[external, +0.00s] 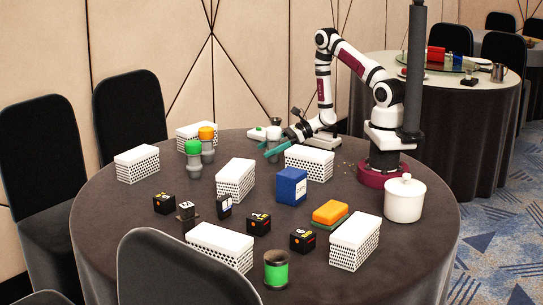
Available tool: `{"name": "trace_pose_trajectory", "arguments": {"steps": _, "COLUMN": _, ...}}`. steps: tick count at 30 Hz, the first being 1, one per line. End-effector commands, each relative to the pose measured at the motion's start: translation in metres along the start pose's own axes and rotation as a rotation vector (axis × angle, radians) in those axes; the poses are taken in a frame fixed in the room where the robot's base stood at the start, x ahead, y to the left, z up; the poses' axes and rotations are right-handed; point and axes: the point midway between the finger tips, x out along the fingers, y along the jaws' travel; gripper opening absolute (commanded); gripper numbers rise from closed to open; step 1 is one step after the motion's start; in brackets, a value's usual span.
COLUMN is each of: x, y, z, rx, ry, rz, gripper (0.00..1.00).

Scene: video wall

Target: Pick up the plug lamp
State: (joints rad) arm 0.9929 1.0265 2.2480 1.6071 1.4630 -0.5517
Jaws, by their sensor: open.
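My gripper (268,149), with teal fingers, is open at the far side of the round table. It points left and down, close to a white-topped grey container (273,140) that it partly overlaps in the picture. I cannot tell whether they touch. I cannot surely tell which thing is the plug lamp. A small white item with a green part (257,133) lies just behind and left of the gripper, too small to make out. Nothing is visibly held between the fingers.
White perforated boxes (236,180) stand around the dark table (120,235). Green-topped (193,148) and orange-topped (207,134) containers stand left of the gripper. A blue box (291,187), several black cubes (303,240), an orange-and-green block (330,212) and a white pot (404,200) are nearer the front.

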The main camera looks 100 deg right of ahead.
Motion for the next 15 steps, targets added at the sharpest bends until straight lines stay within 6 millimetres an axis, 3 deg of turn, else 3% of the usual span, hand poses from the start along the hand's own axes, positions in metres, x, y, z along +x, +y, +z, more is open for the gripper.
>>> {"name": "trace_pose_trajectory", "arguments": {"steps": 3, "x": 0.0127, "y": 0.0002, "z": 0.0001, "rx": -0.001, "ry": 0.0, "rz": 0.001, "gripper": 0.88}}
{"name": "trace_pose_trajectory", "arguments": {"steps": 9, "x": 0.0133, "y": -0.0005, "z": 0.0002, "rx": 0.0, "ry": 0.0, "rz": -0.001, "gripper": 0.88}}
{"name": "trace_pose_trajectory", "arguments": {"steps": 15, "x": 0.0131, "y": -0.0005, "z": 0.0003, "rx": 0.0, "ry": 0.0, "rz": -0.001, "gripper": 0.52}}
